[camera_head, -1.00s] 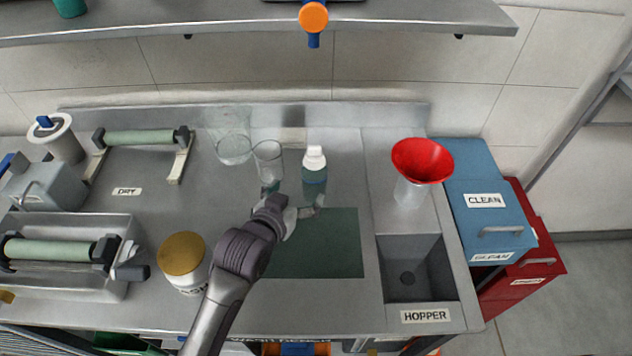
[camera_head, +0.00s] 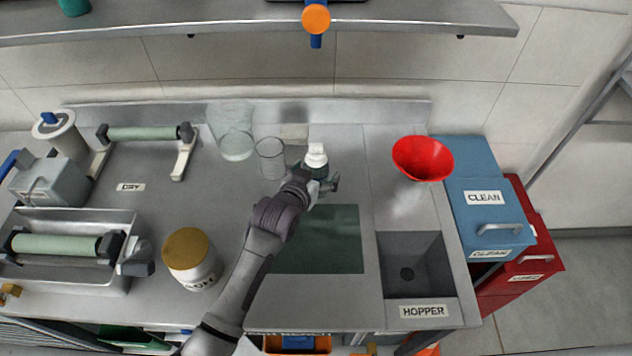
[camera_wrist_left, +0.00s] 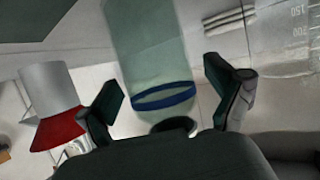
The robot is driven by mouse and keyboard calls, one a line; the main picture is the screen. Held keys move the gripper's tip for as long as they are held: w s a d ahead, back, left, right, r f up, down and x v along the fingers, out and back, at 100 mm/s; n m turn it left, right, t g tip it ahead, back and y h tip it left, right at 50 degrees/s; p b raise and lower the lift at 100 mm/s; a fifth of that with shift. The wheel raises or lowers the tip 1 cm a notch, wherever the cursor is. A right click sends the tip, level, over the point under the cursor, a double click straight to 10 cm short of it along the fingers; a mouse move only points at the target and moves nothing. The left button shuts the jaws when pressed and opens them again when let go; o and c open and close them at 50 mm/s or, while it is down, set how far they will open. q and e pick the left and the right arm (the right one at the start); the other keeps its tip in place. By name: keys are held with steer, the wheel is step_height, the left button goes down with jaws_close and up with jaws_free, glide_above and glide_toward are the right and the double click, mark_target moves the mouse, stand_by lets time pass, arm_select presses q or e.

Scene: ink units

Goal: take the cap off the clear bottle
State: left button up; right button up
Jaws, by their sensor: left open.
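The clear bottle (camera_head: 319,171) stands upright near the back of the bench, its white cap (camera_head: 316,150) on top. My left gripper (camera_head: 320,184) is at the near side of the bottle, its fingers partly hiding the lower body. The left wrist view looks upside down. There the bottle (camera_wrist_left: 150,45), see-through with a blue band (camera_wrist_left: 164,96), lies between the two spread fingers (camera_wrist_left: 168,90). The gripper is open, with gaps beside the bottle. The cap cannot be made out clearly there. My right gripper is not in view.
Left of the bottle stand a clear beaker (camera_head: 270,158) and a larger glass vessel (camera_head: 236,145). A red funnel (camera_head: 422,158) is to the right, above the hopper basin (camera_head: 410,270). A yellow-lidded jar (camera_head: 190,252) is near my arm. The green mat (camera_head: 325,245) is bare.

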arm_select(q)
steer(key=c, duration=1.5)
steer(key=shift+r, duration=0.1)
steer(key=shift+c, duration=1)
